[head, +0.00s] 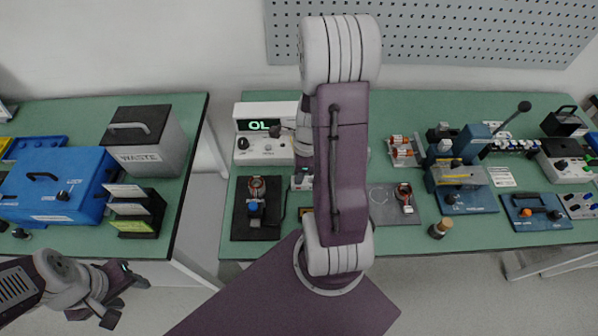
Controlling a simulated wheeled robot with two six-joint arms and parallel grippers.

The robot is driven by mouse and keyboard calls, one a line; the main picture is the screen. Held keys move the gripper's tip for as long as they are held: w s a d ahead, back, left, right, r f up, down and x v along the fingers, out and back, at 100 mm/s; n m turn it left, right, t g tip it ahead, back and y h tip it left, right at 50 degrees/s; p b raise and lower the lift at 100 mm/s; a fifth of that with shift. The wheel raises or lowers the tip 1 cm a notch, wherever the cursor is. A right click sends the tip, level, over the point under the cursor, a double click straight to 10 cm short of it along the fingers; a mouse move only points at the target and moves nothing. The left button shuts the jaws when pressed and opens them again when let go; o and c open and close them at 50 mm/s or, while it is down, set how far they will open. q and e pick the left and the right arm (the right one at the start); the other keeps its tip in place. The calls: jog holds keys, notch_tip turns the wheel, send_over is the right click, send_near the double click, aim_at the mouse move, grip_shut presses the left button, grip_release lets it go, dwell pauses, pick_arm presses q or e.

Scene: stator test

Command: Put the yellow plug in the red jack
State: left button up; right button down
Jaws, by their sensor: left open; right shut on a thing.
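A white meter box (250,113) with a green display reading OL stands on the middle bench, left of my raised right arm. I cannot make out the red jack or the yellow plug; my arm covers the box's right part. My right gripper (302,180) shows only partly at the left edge of my arm link, in front of the meter box. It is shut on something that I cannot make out. My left gripper (127,301) is open and empty at the lower left, in front of the left bench.
A black pad with a stator (256,188) lies left of my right arm; another stator (404,195) lies right of it. The left bench holds a blue box (60,185) and a waste bin (150,140). Blue fixtures (465,200) stand at the right. A gap separates the benches.

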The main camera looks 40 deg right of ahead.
jog(key=c, duration=1.3)
grip_release()
jog(key=shift+r, duration=0.1)
notch_tip(320, 180, up, 9)
jog(key=p, duration=0.2)
jog(key=shift+s+d, duration=0.35)
jog(key=shift+d, duration=0.05)
